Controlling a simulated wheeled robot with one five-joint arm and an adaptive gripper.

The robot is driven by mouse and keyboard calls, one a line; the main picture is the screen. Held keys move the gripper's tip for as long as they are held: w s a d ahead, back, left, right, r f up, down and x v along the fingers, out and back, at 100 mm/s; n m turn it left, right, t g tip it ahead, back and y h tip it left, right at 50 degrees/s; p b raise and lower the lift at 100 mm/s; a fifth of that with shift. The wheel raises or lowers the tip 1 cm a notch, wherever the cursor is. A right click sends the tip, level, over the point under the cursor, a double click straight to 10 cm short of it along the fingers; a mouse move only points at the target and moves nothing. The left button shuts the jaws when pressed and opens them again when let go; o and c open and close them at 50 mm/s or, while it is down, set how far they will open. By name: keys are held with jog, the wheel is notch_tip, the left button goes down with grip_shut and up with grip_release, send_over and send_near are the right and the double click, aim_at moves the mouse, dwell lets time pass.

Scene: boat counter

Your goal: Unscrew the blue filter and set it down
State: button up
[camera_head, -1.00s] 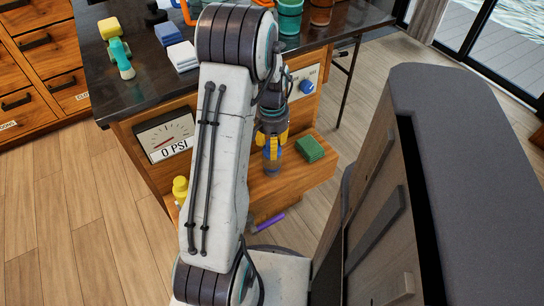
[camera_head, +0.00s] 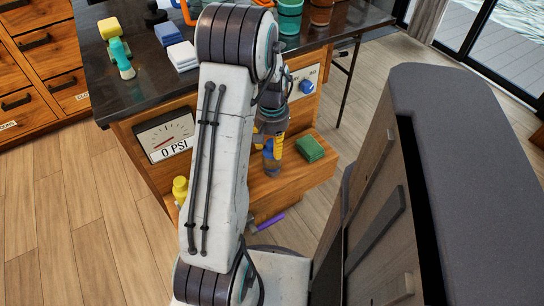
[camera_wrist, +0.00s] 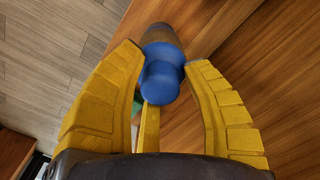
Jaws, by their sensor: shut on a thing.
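The blue filter (camera_wrist: 161,82) shows in the wrist view as a rounded blue body with a stepped collar. A grey-brown cylinder lies just beyond it. My gripper (camera_wrist: 165,57) has yellow fingers around the filter, one on each side and a third below, shut on it. In the head view, my gripper (camera_head: 269,142) points down over the low wooden shelf (camera_head: 298,180) at the counter's front. The grey-brown cylinder shows just below the fingers there, and the filter is mostly hidden by them.
A green sponge (camera_head: 310,149) lies on the shelf to the right of my gripper. A yellow bottle (camera_head: 180,189) stands at the left. The gauge (camera_head: 167,135) reads 0 PSI. A blue knob (camera_head: 306,87) is on the counter front. A dark grey-topped cabinet (camera_head: 465,150) fills the right.

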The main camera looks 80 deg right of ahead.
jog(key=shift+a+f, duration=0.2)
jog(key=shift+n, duration=0.9)
jog(key=o, duration=0.6)
jog(key=shift+o, duration=0.5)
jog(key=shift+d+r, duration=0.1)
jog(key=shift+d, duration=0.05)
jog(key=shift+m, duration=0.9)
jog(key=shift+m, duration=0.8)
